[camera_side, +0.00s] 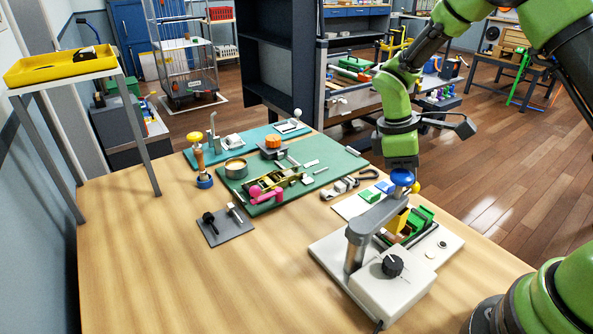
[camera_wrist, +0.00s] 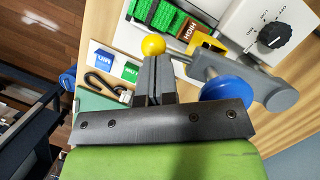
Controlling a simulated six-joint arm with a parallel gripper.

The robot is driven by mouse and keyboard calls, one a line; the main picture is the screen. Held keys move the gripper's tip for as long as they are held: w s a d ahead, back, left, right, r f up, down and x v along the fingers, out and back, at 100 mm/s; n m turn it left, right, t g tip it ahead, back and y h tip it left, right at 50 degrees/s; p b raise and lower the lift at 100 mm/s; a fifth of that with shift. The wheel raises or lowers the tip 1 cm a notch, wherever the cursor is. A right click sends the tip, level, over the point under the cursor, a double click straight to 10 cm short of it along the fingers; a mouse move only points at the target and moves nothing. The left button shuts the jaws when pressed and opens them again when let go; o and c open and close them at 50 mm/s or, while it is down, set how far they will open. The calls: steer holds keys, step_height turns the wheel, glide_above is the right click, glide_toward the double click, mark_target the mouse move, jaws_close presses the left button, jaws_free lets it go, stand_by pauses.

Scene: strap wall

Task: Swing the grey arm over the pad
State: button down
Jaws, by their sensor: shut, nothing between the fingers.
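The grey arm (camera_side: 378,218) stands on a post on a white base (camera_side: 330,255) in the side view, with a blue knob (camera_side: 402,177) on its end. The wrist view also shows the grey arm (camera_wrist: 272,92) and blue knob (camera_wrist: 228,90). A yellow ball (camera_wrist: 153,45) on a thin rod shows near my fingertips. My gripper (camera_wrist: 152,68) is shut and empty, left of the blue knob in the wrist view. In the side view my gripper (camera_side: 401,162) is just behind the knob, its fingertips hidden. Ribbed green pieces (camera_side: 420,217) sit beside the arm; which part is the pad is unclear.
A black dial (camera_side: 392,266) is on the base. A white card (camera_side: 352,205) lies beside it. A green mat (camera_side: 318,180) holds a ratchet strap buckle (camera_side: 275,182) and other parts. A stamp-like tool (camera_side: 199,160) stands at the left. The front left table (camera_side: 160,280) is clear.

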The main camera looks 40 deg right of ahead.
steer(key=shift+s+d+m, duration=0.1)
steer(key=shift+s+m, duration=0.4)
steer(key=shift+s, duration=0.1)
steer(key=w+a+r+m+t, duration=0.1)
steer(key=a+r, duration=0.2)
steer(key=r, duration=0.5)
steer(key=w+a+r+m+t, duration=0.1)
steer(key=w+a+r, duration=0.1)
steer(key=r, duration=0.5)
steer(key=s+a+r+m+t+y, duration=0.2)
steer(key=s+m+t, duration=0.2)
steer(key=s, duration=0.4)
steer(key=s+a+r+m+t+y, duration=0.1)
steer(key=s+r+m+t+y, duration=0.1)
steer(key=s, duration=0.7)
steer(key=r+m+t, duration=0.1)
steer(key=m+t, duration=0.1)
steer(key=shift+a+m, duration=0.3)
steer(key=shift+a, duration=0.1)
